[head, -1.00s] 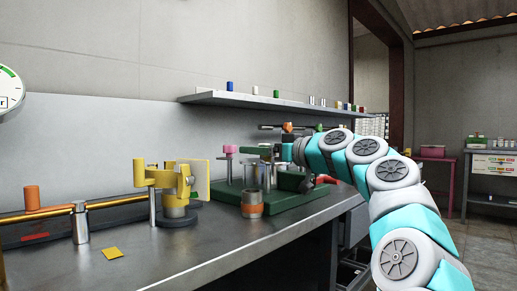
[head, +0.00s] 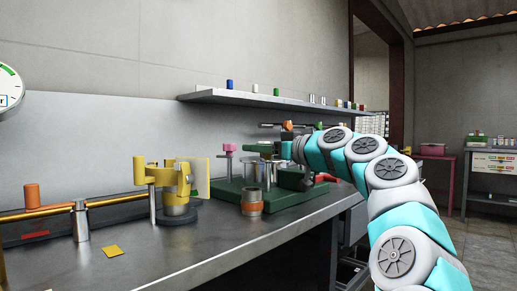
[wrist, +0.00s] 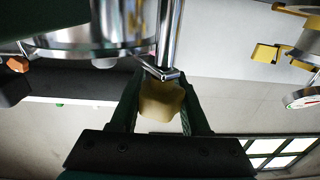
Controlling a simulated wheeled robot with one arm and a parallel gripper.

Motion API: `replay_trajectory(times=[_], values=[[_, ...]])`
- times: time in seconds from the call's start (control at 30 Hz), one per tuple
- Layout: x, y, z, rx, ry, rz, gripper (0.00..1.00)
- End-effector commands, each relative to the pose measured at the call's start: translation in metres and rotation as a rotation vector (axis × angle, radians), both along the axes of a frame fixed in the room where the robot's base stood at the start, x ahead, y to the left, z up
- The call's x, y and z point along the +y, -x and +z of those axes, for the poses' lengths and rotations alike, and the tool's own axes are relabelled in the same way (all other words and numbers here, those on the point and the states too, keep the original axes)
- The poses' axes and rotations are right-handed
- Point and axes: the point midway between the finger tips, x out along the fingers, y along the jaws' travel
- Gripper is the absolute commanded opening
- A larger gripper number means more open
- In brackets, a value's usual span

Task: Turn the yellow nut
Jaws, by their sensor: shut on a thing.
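In the wrist view, the yellow nut (wrist: 160,98) is a dull yellow, block-like piece at the end of a bright metal rod. My gripper (wrist: 163,95) has its two dark green fingers on either side of the nut and is shut on it. A metal bracket end lies just above the nut. In the head view, my gripper (head: 268,149) is at the green fixture on the bench. The nut cannot be made out there.
A large metal cylinder (wrist: 90,35) is close beside the fingers in the wrist view. The green base (head: 285,192) carries several posts. A yellow clamp (head: 150,178) and a metal cup (head: 251,203) stand to the left. The bench front (head: 200,245) is mostly clear.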

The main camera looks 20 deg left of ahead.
Motion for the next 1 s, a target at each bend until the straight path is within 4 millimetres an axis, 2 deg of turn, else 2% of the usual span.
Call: replay_trajectory(times=[0.17, 0.5, 0.8, 0.83, 1.0], values=[[0.0001, 0.0000, -0.0017, 0.001, 0.001, -0.009, 0.00], [-0.0014, -0.0038, -0.0027, 0.002, 0.001, -0.133, 0.00], [-0.0014, -0.0044, -0.0008, 0.001, 0.001, -0.139, 0.00], [-0.0014, -0.0043, -0.0008, 0.001, 0.001, -0.139, 0.48], [-0.0015, -0.0042, -0.0005, 0.001, 0.001, -0.139, 0.67]])
